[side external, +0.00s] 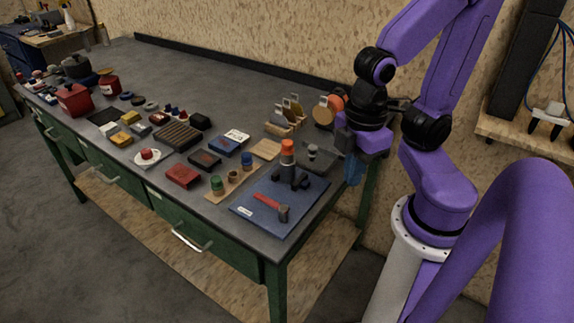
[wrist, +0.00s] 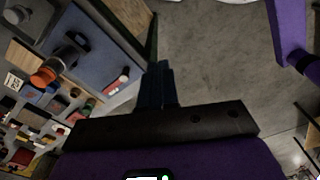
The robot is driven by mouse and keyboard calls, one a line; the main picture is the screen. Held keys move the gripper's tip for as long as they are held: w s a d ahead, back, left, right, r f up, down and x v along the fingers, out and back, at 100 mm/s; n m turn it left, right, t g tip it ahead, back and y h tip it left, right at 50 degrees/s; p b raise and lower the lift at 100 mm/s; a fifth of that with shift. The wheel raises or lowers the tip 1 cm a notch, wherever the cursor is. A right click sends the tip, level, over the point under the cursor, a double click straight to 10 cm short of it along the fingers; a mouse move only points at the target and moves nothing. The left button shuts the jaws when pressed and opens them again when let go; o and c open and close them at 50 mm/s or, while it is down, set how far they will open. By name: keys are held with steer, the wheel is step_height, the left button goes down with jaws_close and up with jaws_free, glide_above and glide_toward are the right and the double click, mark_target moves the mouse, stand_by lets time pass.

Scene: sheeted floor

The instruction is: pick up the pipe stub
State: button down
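I cannot tell for sure which thing is the pipe stub. An upright dark grey cylinder (side external: 288,163) with an orange top stands at the blue mat (side external: 255,213), with dark pieces beside it. The orange top (wrist: 45,76) also shows in the wrist view, at the left. A red-handled hammer (side external: 271,204) lies on the mat. My gripper (side external: 354,172) hangs off the table's right end, to the right of the mat, apart from all these things. Its blue fingers (wrist: 158,68) look together and empty in the wrist view.
Small cylinders (side external: 232,177) stand on a wooden board left of the mat. A red box (side external: 183,176), a blue box (side external: 224,147) and a slotted wooden holder (side external: 281,127) are near. Several more items crowd the table's far end. Bare floor (wrist: 215,55) lies below my gripper.

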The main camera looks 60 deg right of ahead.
mark_target(283, 153)
stand_by(0.4)
steer(key=c, duration=0.5)
jaws_free()
steer(key=w+d+f+n+t+h, duration=0.55)
steer(key=w+d+h, duration=0.4)
steer(key=h, duration=0.25)
steer(key=w+f+n+t+y, duration=0.1)
steer(key=w+f+n+t, duration=0.1)
steer(key=n+t, duration=0.1)
steer(key=w+a+f+n+t+y, duration=0.1)
steer(key=w+f+n+t, duration=0.1)
steer(key=n+t, duration=0.2)
steer(key=w+a+f+n+t+y, duration=0.1)
steer(key=w+f+n+t, duration=0.1)
steer(key=n, duration=0.3)
steer(key=shift+w+f+t+y, duration=0.1)
steer(key=shift+w+t+y, duration=0.1)
steer(key=shift+t+y, duration=0.4)
steer(key=shift+w+a+f+n+t, duration=0.1)
steer(key=shift+f+n+t, duration=0.3)
steer(key=shift+n, duration=0.25)
steer(key=shift+y, duration=0.3)
steer(key=shift+x, duration=3.75)
